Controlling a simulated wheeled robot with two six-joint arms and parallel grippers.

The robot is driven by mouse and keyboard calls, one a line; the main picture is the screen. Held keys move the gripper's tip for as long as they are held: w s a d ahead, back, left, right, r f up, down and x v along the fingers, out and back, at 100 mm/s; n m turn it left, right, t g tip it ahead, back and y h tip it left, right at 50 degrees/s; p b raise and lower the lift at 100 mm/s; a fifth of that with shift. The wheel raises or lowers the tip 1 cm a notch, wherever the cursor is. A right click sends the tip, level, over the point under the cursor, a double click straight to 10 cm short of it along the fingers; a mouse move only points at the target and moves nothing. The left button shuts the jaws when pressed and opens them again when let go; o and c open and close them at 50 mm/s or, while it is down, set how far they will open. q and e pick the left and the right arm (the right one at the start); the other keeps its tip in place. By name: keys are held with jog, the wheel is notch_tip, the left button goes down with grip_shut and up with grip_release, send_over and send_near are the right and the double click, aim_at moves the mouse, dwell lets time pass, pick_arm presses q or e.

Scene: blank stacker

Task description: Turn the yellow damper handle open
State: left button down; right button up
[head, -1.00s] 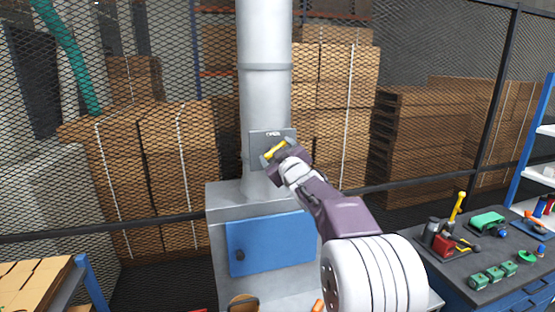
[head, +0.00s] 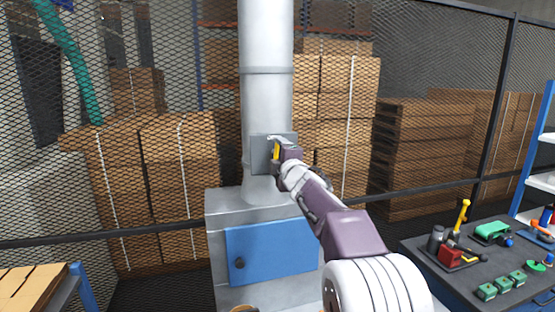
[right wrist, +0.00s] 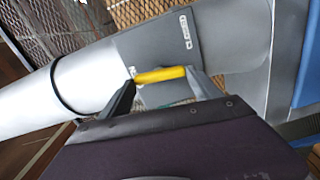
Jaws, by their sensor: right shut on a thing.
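The yellow damper handle (head: 276,151) sits on a grey plate (head: 259,152) on the front of the pale metal duct (head: 266,100). In the head view the handle looks near upright and is partly hidden by my right gripper (head: 278,148). In the right wrist view the yellow handle (right wrist: 160,75) lies between the two fingers of my right gripper (right wrist: 161,86), which is shut on it. The plate also shows there with a small label (right wrist: 185,30). My left gripper is not in view.
Below the duct stands a grey cabinet with a blue door (head: 272,248). A dark workbench (head: 455,273) with tools and green parts is at the right. A wire mesh fence (head: 180,200) with stacked boxes stands behind. A rack corner (head: 78,285) shows at lower left.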

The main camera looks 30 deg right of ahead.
jog(key=shift+n, duration=0.6)
jog(key=shift+r, duration=0.15)
jog(key=o, duration=1.3)
jog(key=shift+c, duration=0.2)
jog(key=shift+o, duration=0.6)
jog(key=shift+w+d+f, duration=0.15)
jog(key=shift+f, duration=0.05)
jog(key=b+v, duration=0.1)
jog(key=v, duration=0.8)
jog(key=shift+d, duration=0.1)
